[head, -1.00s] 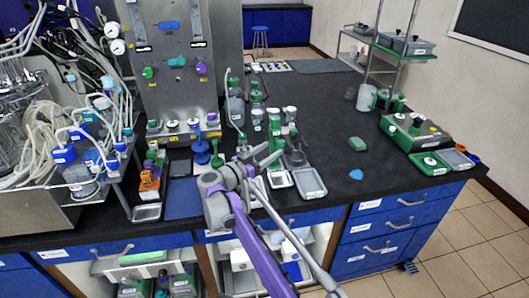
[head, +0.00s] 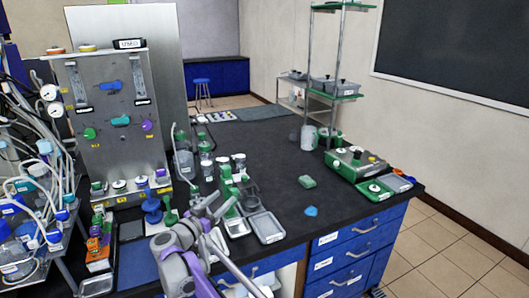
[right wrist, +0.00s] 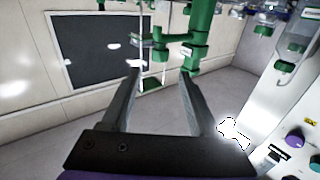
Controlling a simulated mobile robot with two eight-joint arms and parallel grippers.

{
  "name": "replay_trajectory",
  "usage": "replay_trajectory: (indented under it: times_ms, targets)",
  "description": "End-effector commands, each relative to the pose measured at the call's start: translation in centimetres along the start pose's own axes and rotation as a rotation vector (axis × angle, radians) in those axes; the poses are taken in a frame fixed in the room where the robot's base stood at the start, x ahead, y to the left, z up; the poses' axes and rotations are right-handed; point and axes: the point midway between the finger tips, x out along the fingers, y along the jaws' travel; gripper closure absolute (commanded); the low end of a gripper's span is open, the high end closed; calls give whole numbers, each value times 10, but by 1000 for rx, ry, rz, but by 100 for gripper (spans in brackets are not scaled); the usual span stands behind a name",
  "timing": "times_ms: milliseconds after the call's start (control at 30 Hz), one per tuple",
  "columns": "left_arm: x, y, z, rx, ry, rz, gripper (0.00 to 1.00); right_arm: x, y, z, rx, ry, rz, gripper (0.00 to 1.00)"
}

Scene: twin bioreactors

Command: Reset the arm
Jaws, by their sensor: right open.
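My right arm, grey and purple, comes up from the bottom of the head view over the front edge of the black bench (head: 285,170). Its gripper (head: 216,206) is over the front of the bench, close to small metal trays (head: 266,227) and green tools. In the right wrist view the same gripper (right wrist: 160,76) has its two dark fingers spread apart with nothing between them. Beyond the fingers are a green stand (right wrist: 200,35), a pale wall and a dark board. My left arm and gripper are not in view.
A steel panel with knobs and gauges (head: 113,115) stands at the left, with tubing and bottles beside it. A green device (head: 355,165) and a green-shelved rack (head: 340,98) stand at the right. The bench middle is mostly clear, with a green block (head: 307,181) and a blue piece (head: 311,211).

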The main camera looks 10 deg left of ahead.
Motion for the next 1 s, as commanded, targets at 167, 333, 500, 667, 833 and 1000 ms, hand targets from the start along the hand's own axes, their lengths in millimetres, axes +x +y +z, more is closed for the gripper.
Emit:
replay_trajectory:
  times_ms: [167,333,500,667,833,1000]
  targets:
    - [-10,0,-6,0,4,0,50,36,29,-66,53,80,-160,39]
    - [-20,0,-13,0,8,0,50,50,73,-121,72,102,-392,39]
    - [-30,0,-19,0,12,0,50,33,130,-137,38,10,-588,39]
    - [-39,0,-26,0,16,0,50,-6,198,-117,-26,-172,-704,39]
    - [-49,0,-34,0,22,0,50,-64,288,-66,-104,-443,-720,39]
    - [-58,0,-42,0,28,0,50,-130,382,-4,-166,-726,-624,39]
